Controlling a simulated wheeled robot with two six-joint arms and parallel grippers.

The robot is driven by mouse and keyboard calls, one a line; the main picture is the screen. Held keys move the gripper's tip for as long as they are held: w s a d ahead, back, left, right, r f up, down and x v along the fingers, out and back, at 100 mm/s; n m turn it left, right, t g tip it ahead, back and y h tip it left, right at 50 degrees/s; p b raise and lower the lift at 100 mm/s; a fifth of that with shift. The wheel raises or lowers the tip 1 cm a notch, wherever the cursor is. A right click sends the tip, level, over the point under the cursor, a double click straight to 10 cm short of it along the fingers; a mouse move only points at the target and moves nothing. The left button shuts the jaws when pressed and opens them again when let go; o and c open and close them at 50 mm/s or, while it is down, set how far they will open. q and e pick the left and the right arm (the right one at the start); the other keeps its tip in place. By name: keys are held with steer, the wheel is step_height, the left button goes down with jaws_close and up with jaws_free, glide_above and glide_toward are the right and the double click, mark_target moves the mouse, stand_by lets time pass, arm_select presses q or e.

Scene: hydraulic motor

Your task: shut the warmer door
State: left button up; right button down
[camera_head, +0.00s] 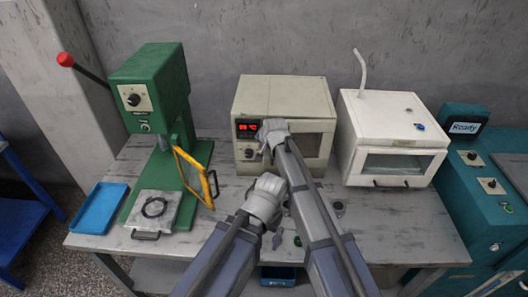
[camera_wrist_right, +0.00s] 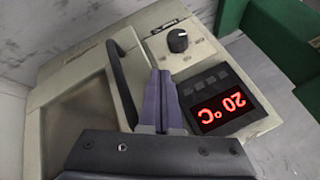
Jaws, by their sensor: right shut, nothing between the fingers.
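The warmer (camera_head: 285,97) is a beige box at the back middle of the table, with a red display (camera_wrist_right: 222,113) reading 20°C. Its windowed door (camera_head: 313,146) is on the front, right of the controls; it looks flush or nearly flush with the front, and I cannot tell if it is fully shut. In the right wrist view, the door's dark curved handle (camera_wrist_right: 122,82) is just left of my right gripper (camera_wrist_right: 162,78). That gripper is shut and empty, between handle and display; contact is unclear. My left gripper (camera_head: 277,240) is low over the table, mostly hidden by its arm.
A green press (camera_head: 150,85) with a yellow-framed guard (camera_head: 196,175) stands left, near a blue tray (camera_head: 98,208). A white cabinet (camera_head: 392,110) stands close to the warmer's right. A teal machine (camera_head: 465,160) is far right. Small dark parts lie near my arms.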

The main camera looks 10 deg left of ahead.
arm_select(q)
steer(key=shift+w, duration=0.1)
arm_select(e)
steer(key=shift+w+a, duration=0.2)
steer(key=shift+w, duration=0.9)
arm_select(q)
steer(key=shift+a, duration=0.1)
